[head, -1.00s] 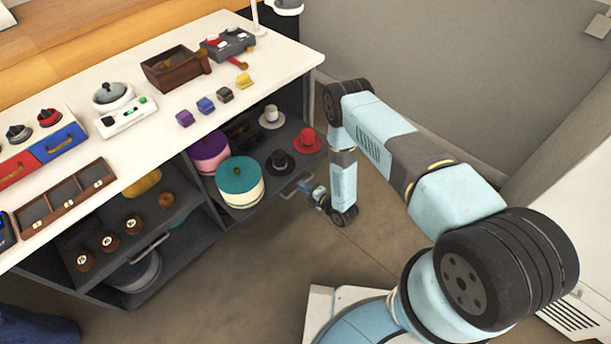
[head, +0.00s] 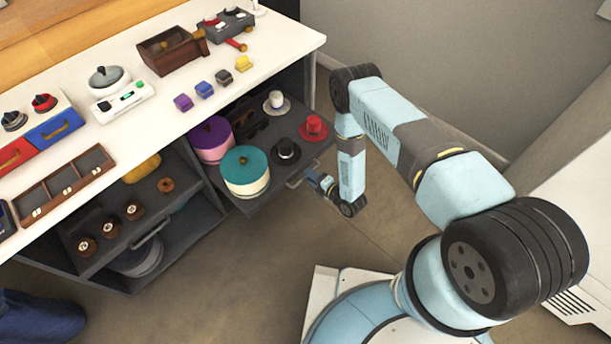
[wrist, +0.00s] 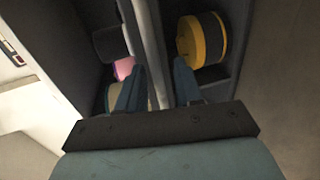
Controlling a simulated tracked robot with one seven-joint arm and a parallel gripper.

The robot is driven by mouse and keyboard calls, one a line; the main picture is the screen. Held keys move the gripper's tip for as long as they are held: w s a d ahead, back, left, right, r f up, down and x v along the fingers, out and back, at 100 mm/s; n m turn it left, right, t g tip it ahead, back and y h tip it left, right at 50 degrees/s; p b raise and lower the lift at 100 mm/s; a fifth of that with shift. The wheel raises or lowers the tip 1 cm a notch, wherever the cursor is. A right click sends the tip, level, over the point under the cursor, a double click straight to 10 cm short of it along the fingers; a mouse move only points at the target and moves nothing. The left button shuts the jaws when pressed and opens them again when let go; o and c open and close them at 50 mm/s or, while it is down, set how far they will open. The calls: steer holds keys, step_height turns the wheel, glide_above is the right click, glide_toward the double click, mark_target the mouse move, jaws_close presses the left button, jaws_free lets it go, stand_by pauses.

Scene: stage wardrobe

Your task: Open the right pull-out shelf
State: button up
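The right pull-out shelf (head: 270,193) is a dark tray under the white counter, standing out past the counter edge. It carries a teal-lidded round box (head: 246,172), a purple-lidded round box (head: 211,139), and black, white and red hats. Its pale bar handle (head: 299,178) is on the front edge. My gripper (head: 322,186) is at the handle's right end in the head view. The exact contact is partly hidden.
The left pull-out shelf (head: 110,257) holds several brown spools and has its own handle (head: 150,230). A yellow-and-black round object (wrist: 203,40) lies beyond the bar in the wrist view. The floor (head: 260,255) in front of the right shelf is clear.

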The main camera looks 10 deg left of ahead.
steer(key=shift+a, duration=0.1)
steer(key=v, duration=1.3)
steer(key=shift+s+d, duration=0.2)
steer(key=shift+d, duration=0.15)
